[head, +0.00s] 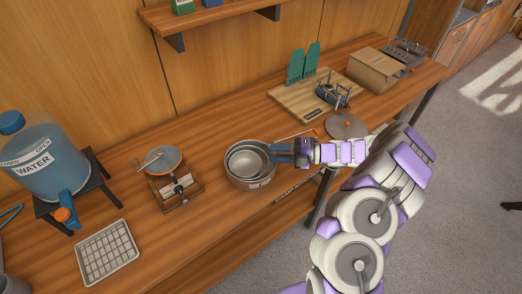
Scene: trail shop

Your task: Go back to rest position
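My arm reaches in from the lower right of the head view, over the front edge of the wooden counter. My gripper (276,153) points left, and its dark blue fingers end at the right rim of the nested metal pots (236,178). I cannot tell whether the fingers touch the rim or hang just above it. The gap between the fingers does not show, so their opening is unclear. The pots stand upright on the counter. A long thin handle (298,133) runs behind my gripper.
The counter (205,215) holds a water jug (45,165) on a dark stand, a white rack (107,252), a small stove with an orange-rimmed pan (163,160), a cutting board (290,95), a round lid (346,125) and a cardboard box (376,68). Floor at right is open.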

